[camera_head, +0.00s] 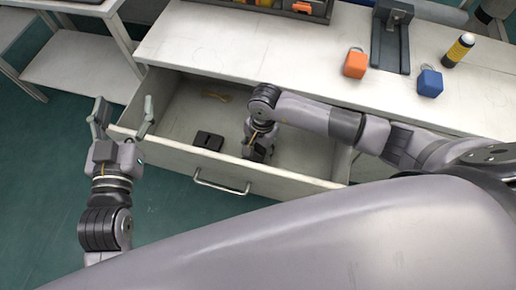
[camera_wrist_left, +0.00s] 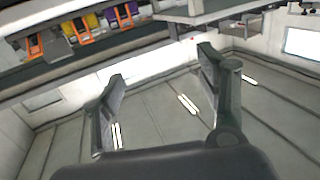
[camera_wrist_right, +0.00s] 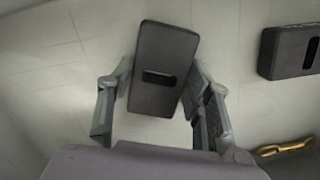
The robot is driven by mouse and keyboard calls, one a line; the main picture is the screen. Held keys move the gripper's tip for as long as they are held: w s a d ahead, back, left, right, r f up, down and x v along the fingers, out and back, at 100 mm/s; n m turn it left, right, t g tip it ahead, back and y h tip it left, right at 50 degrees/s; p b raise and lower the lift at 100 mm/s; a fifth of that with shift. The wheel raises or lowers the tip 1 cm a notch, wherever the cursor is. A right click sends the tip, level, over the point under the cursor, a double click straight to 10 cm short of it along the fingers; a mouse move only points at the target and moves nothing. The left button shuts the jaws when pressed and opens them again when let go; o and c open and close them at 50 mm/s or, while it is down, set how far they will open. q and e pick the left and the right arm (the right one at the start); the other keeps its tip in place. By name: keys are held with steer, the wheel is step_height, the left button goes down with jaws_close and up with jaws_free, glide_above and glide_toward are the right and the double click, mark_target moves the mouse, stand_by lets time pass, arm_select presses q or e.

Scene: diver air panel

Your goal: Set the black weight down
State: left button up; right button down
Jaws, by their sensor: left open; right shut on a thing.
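A black weight, a flat dark block with a slot (camera_wrist_right: 165,50), is between the fingers of my right gripper (camera_wrist_right: 158,78) in the right wrist view. That gripper is shut on it, inside the open drawer (camera_head: 180,118). In the head view my right gripper (camera_head: 257,152) points down into the drawer and mostly hides the held weight. I cannot tell whether the weight touches the drawer floor. A second black block (camera_head: 208,140) lies in the drawer to the left; it also shows in the right wrist view (camera_wrist_right: 290,52). My left gripper (camera_head: 125,115) is open and empty, outside the drawer.
A brass-coloured piece (camera_head: 216,96) lies near the drawer's back. The drawer front has a metal handle (camera_head: 222,187). On the worktop (camera_head: 225,45) stand an orange weight (camera_head: 355,65), a blue weight (camera_head: 430,83), a yellow-banded black cylinder (camera_head: 458,50) and a dark stand (camera_head: 391,40).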

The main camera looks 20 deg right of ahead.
mark_target(259, 151)
steer(key=c, duration=0.8)
jaws_free()
arm_select(q)
steer(key=shift+r, duration=0.15)
arm_select(e)
steer(key=r, duration=0.1)
steer(key=r+p, duration=0.1)
steer(key=r, duration=0.3)
steer(key=shift+w+d+p, duration=0.2)
steer(key=shift+d+p, duration=0.05)
steer(key=shift+p, duration=0.15)
arm_select(q)
steer(key=s+a+f+g+y+p, duration=0.1)
steer(key=s+a+f+g, duration=0.1)
steer(key=s+f+g, duration=0.2)
steer(key=s+a+f+g+y, duration=0.1)
steer(key=s+f+g, duration=0.3)
steer(key=f, duration=0.5)
steer(key=shift+s+a+n+g+y+p, duration=0.3)
steer(key=shift+a+g+y+p, duration=0.1)
steer(key=shift+a+g, duration=0.25)
arm_select(e)
steer(key=shift+w+d+r, duration=0.1)
steer(key=shift+d+r, duration=0.1)
steer(key=shift+r, duration=1.6)
steer(key=shift+w+d+r, duration=0.1)
steer(key=shift+d+r, duration=0.05)
steer(key=shift+r, duration=1.6)
arm_select(q)
steer(key=shift+d, duration=0.1)
